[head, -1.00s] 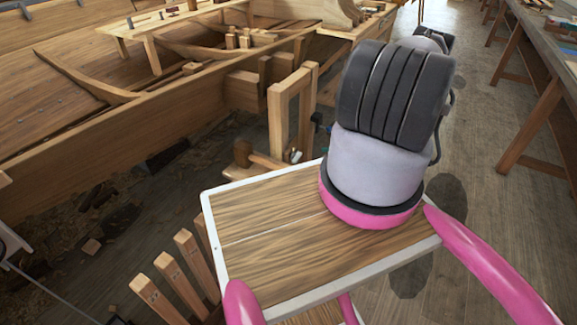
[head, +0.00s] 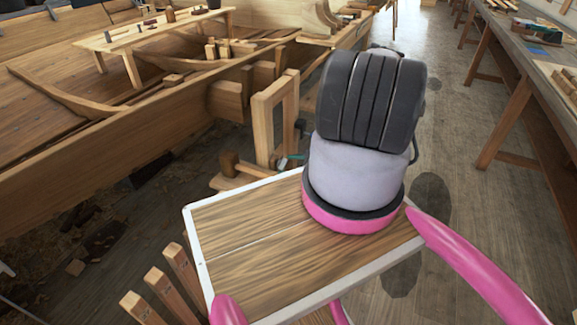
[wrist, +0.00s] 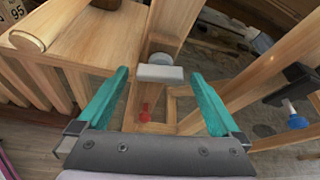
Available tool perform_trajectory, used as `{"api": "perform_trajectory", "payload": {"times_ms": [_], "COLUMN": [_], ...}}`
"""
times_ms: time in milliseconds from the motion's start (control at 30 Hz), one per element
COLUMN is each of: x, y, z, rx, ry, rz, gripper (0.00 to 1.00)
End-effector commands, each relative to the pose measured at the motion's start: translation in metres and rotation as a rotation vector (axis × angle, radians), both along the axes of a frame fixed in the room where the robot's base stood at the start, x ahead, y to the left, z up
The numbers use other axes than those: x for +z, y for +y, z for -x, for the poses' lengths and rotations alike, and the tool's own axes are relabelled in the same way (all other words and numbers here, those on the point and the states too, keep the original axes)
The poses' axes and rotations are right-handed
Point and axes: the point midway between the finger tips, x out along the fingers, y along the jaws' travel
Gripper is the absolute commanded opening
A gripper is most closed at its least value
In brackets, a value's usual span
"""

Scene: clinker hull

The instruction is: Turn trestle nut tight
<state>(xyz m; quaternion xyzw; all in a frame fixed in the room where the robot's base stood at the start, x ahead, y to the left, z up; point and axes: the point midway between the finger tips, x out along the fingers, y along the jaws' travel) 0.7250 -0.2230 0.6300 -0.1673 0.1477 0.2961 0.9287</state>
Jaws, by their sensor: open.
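A wooden trestle frame (head: 275,115) stands beside the hull. In the wrist view, a pale grey bar-shaped piece (wrist: 160,73), which looks like the trestle nut, sits against an upright wooden post (wrist: 172,25). A rounded grey part (wrist: 161,58) shows just behind it. My gripper (wrist: 160,74) is open, its teal fingers on either side of the bar with a gap at each side. In the head view, only a bit of teal from my gripper shows by the trestle's foot; my arm hides much of that area.
A red piece (wrist: 145,112) lies low on the wood between the fingers. A dark clamp-like part with a blue knob (wrist: 297,121) is at the right. The boat hull (head: 110,140) fills the left; a long workbench (head: 530,65) stands right, with clear floor between.

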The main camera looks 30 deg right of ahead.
Motion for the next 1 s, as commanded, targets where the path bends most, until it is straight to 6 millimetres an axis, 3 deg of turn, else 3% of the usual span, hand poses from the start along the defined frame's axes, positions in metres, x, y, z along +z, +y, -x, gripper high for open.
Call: {"api": "perform_trajectory", "payload": {"times_ms": [233, 400, 433, 467, 1000], "x": [-0.0002, -0.0002, -0.0001, -0.0002, 0.0002], "y": [0.0003, 0.0002, 0.0002, 0.0002, -0.0016], "z": [-0.0006, -0.0005, -0.0005, -0.0005, -0.002], "rx": [0.0, 0.0, 0.0, 0.0, 0.003], "ry": [0.0, 0.0, 0.0, 0.0, 0.117], "rz": [0.0, 0.0, 0.0, 0.0, -0.148], "gripper": [1.0, 0.35, 0.23, 0.19, 0.19]}}
